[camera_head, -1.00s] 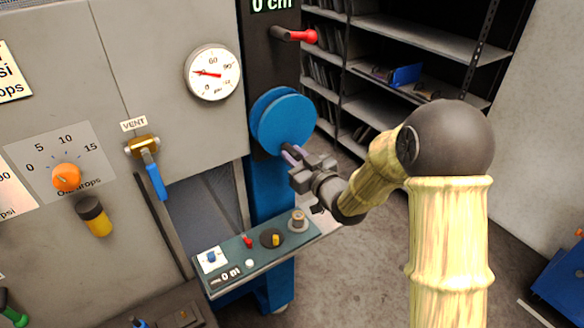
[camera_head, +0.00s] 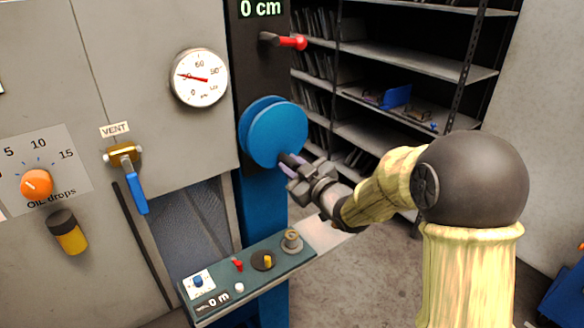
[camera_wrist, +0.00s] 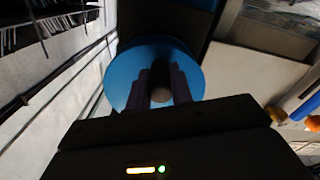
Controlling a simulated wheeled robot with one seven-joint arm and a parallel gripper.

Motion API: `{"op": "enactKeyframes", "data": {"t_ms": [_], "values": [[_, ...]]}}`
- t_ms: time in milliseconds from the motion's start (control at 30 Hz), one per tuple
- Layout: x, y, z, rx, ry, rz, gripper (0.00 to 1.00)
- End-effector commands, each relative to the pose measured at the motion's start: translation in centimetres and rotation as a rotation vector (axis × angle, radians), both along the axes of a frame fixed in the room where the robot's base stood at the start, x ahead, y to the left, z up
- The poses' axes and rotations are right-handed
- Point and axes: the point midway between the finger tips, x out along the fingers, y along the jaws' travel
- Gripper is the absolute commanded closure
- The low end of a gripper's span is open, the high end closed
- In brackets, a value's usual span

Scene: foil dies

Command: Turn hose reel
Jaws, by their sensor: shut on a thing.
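The blue hose reel (camera_head: 275,132), a round disc pair, is mounted on the side of a blue and black column. My gripper (camera_head: 289,163) is at the reel's lower right face, its fingers closed around a dark handle there. In the wrist view the blue reel disc (camera_wrist: 122,72) fills the middle, and my gripper (camera_wrist: 160,88) has its two dark fingers on either side of a brownish-grey round handle (camera_wrist: 160,78). The fingers hide part of the handle.
Below the reel a small control panel (camera_head: 222,290) with knobs and switches juts out. A red-tipped lever (camera_head: 290,42) sits above. A gauge (camera_head: 200,78) and a blue-handled vent valve (camera_head: 134,180) are to the left. Metal shelves (camera_head: 400,62) stand behind my arm.

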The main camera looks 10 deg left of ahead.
Motion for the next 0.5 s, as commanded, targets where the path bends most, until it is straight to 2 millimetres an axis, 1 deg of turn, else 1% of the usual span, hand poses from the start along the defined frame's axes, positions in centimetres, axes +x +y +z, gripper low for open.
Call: {"op": "enactKeyframes", "data": {"t_ms": [100,133,200,233,500], "values": [[0.04,-0.08,0.03,-0.003,-0.002,-0.001,1.0],[0.04,-0.08,0.03,-0.003,-0.002,-0.001,0.72],[0.05,-0.07,0.03,-0.002,-0.002,-0.001,0.59],[0.04,-0.07,0.04,-0.002,-0.002,-0.001,0.56],[-0.01,-0.06,0.02,0.0,-0.001,-0.001,0.56]]}}
